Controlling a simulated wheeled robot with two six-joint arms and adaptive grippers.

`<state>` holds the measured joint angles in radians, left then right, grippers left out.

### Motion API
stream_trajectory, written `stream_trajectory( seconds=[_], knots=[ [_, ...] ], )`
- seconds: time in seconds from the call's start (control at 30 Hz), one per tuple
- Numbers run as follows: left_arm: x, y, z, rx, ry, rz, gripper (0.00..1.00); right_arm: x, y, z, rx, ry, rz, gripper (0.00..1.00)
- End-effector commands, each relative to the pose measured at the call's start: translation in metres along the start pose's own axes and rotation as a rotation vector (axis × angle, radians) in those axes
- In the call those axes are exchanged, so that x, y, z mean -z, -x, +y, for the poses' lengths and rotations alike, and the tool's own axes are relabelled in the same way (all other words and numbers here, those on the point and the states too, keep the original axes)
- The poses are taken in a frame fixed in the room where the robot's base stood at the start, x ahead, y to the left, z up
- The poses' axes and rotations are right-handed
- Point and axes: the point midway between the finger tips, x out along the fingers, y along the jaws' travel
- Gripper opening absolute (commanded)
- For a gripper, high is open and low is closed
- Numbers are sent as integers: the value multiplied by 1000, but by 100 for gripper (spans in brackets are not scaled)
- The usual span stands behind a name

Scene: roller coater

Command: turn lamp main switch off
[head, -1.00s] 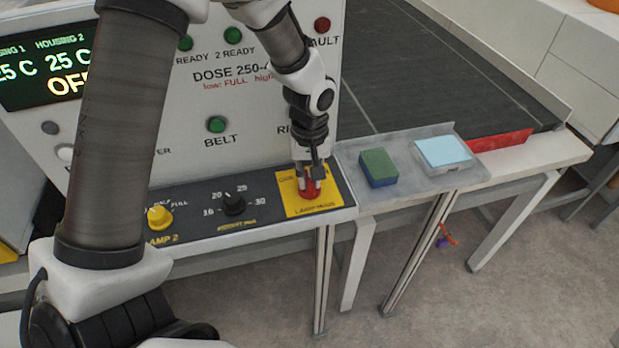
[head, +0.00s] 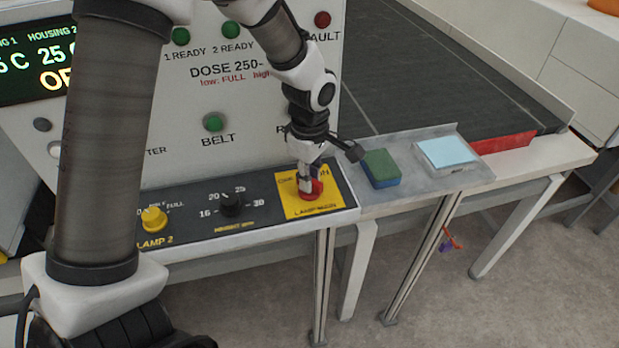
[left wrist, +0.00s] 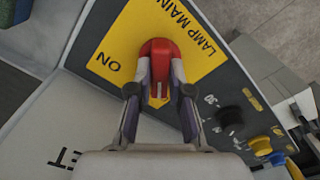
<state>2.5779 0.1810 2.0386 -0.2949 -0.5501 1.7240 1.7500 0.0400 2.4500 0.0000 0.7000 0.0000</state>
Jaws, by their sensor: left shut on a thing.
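The lamp main switch is a red rotary knob (head: 311,190) on a yellow plate (head: 334,204) at the right end of the dark control strip. The left wrist view also shows the red knob (left wrist: 160,50), with the word ON on the plate beside it. My left gripper (head: 305,184) is shut on the red knob from above, a finger on each side of it. The left gripper's fingers also show in the left wrist view (left wrist: 160,88). The OFF lettering is partly hidden by the gripper in the head view. My right gripper is not in view.
A black knob (head: 232,204) and a yellow Lamp 2 knob (head: 153,219) sit left on the strip. A grey tray (head: 408,170) to the right holds a green-and-blue sponge (head: 381,168) and a light blue pad (head: 446,152). The upright panel (head: 262,110) stands close behind the gripper.

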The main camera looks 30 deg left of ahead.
Motion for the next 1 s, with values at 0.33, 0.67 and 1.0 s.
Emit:
stream_trajectory(
  seconds=[0.33,0.67,1.0],
  knots=[
    [0,-3,-3,9,93,0,0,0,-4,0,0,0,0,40],
    [0,-3,-3,9,99,0,0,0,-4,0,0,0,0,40],
    [0,-1,-1,5,97,0,44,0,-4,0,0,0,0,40]
  ],
)
